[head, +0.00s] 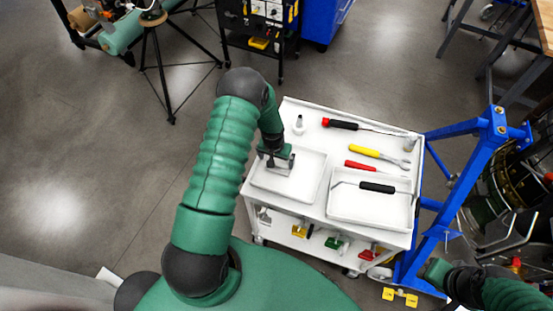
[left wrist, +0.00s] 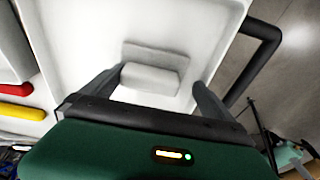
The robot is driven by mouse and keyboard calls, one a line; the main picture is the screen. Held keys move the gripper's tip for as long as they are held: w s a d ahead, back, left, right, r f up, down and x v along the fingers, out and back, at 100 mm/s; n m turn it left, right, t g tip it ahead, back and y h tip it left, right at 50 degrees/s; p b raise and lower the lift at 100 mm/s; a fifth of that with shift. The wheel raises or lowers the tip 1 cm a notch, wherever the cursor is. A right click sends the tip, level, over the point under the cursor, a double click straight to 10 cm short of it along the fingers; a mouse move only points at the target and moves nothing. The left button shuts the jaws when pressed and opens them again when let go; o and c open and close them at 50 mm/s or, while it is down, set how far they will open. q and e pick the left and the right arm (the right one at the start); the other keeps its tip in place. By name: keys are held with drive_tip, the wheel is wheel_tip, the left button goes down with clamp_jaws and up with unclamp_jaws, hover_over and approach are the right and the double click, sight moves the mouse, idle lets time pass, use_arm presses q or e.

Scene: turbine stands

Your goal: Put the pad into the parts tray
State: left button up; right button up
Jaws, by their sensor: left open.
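The pad (left wrist: 152,70) is a small pale grey block. In the left wrist view it lies in a white tray (left wrist: 88,30), between my left gripper's fingers (left wrist: 148,90), with gaps showing on both sides. In the head view this is the left white tray (head: 310,183) on the cart, and my left gripper (head: 276,164) points down into it, open. The gripper mostly hides the pad there. My right gripper (head: 434,270) is at the lower right, away from the trays; its jaws are too small to read.
A second white tray (head: 370,211) to the right holds a black-handled tool (head: 377,188). Behind the trays lie a red-and-black screwdriver (head: 342,124), a yellow-handled tool (head: 364,151) and a red-handled tool (head: 361,165). A blue stand (head: 439,205) borders the cart's right side.

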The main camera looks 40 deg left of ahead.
use_arm(q)
drive_tip(key=shift+s+r+p, duration=0.1)
drive_tip(key=shift+r+p, duration=0.2)
drive_tip(key=shift+r, duration=0.1)
drive_tip(key=r+p, duration=0.1)
drive_tip(key=r, duration=0.1)
drive_tip(key=r+p, duration=0.3)
drive_tip(key=r, duration=0.1)
drive_tip(key=shift+s+d+r+p, duration=0.1)
drive_tip(key=shift+s+d+p, duration=0.05)
drive_tip(key=shift+s+p, duration=0.25)
